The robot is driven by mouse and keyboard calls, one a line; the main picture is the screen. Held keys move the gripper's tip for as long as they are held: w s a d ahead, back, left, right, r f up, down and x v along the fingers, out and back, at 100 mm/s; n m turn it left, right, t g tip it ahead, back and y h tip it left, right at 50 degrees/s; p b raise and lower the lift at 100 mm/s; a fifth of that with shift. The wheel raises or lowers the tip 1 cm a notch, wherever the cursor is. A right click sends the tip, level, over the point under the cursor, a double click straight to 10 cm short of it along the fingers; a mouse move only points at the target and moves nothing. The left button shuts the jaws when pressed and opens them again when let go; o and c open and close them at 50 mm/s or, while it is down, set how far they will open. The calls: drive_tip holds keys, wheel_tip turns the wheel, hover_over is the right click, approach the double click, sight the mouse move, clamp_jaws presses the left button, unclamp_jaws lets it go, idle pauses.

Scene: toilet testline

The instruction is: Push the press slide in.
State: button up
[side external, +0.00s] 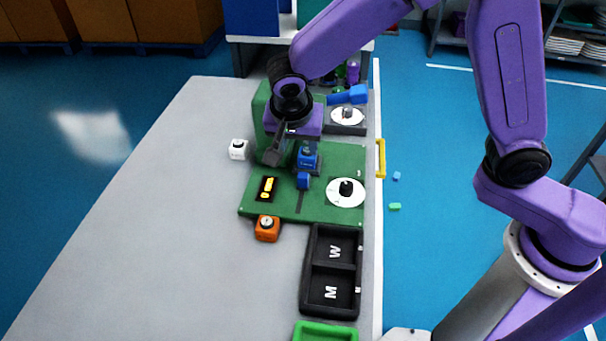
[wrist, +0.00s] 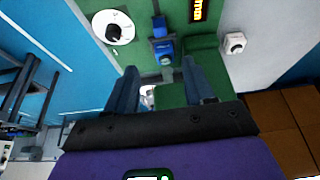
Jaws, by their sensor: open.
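The blue press slide (side external: 303,181) is a small block on the green board, at the end of a dark slot. A taller blue press part (side external: 308,157) stands just behind it. In the wrist view the slide (wrist: 159,27) and the press part (wrist: 162,50) show beyond the fingertips. My gripper (side external: 284,153) is above the green board, close to the press; one grey finger shows clearly there. In the wrist view my gripper (wrist: 160,68) has its two fingers wide apart, with nothing held between them. I cannot tell whether any finger touches the press.
A white dial with a black knob (side external: 346,190) is right of the slot, and a yellow-marked display (side external: 267,188) left. A green upright block (side external: 262,122) stands behind. An orange button box (side external: 267,228), a white button box (side external: 238,149) and a black tray (side external: 314,291) surround the board. The left tabletop is clear.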

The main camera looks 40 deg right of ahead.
sight(303, 175)
drive_tip(key=x, duration=1.7)
drive_tip(key=shift+f, duration=0.15)
